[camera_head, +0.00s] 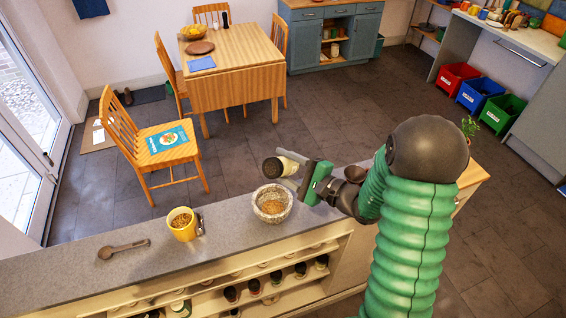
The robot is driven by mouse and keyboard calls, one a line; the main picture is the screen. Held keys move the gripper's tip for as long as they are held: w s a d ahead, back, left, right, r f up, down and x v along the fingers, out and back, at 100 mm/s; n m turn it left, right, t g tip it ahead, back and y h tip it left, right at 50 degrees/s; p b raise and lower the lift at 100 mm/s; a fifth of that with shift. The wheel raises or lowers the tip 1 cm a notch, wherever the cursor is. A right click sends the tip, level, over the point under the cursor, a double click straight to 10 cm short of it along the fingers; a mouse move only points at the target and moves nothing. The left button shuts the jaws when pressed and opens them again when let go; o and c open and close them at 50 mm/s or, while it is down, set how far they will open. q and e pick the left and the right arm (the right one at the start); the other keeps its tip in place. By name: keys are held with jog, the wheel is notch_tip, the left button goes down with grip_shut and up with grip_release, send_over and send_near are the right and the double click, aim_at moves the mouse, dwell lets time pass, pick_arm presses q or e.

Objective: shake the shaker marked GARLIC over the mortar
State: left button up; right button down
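The stone mortar (272,216) stands on the grey counter with some brownish contents inside. A pale shaker (289,167) with a dark end (272,168) lies on its side in the air, the dark end pointing left, above the far side of the mortar. Its label cannot be read, so I cannot tell whether it says GARLIC. My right gripper (293,175), on the green ribbed arm from the right, is shut on this shaker. The gripper partly hides the shaker. My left gripper is not in view.
A yellow cup (181,232) with grainy contents stands left of the mortar, a small grey item (200,225) beside it. A wooden spoon (124,249) lies farther left on the counter (65,270). Several jars sit on shelves below. A chair (165,145) stands beyond.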

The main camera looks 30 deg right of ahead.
aim_at(286, 159)
jog(key=shift+s+r, duration=0.1)
jog(key=shift+r, duration=0.1)
notch_tip(286, 159, up, 3)
jog(key=m+p, duration=0.4)
jog(key=m, duration=0.1)
jog(key=m+y+p, duration=0.1)
jog(key=m+p, duration=0.2)
jog(key=m, duration=0.2)
jog(key=shift+r+t+p, duration=0.1)
jog(key=shift+t+p, duration=0.2)
jog(key=shift+p, duration=0.05)
jog(key=shift+m, duration=0.4)
jog(key=shift+d+f, duration=0.15)
jog(key=shift+f, duration=0.1)
jog(key=shift+a, duration=0.2)
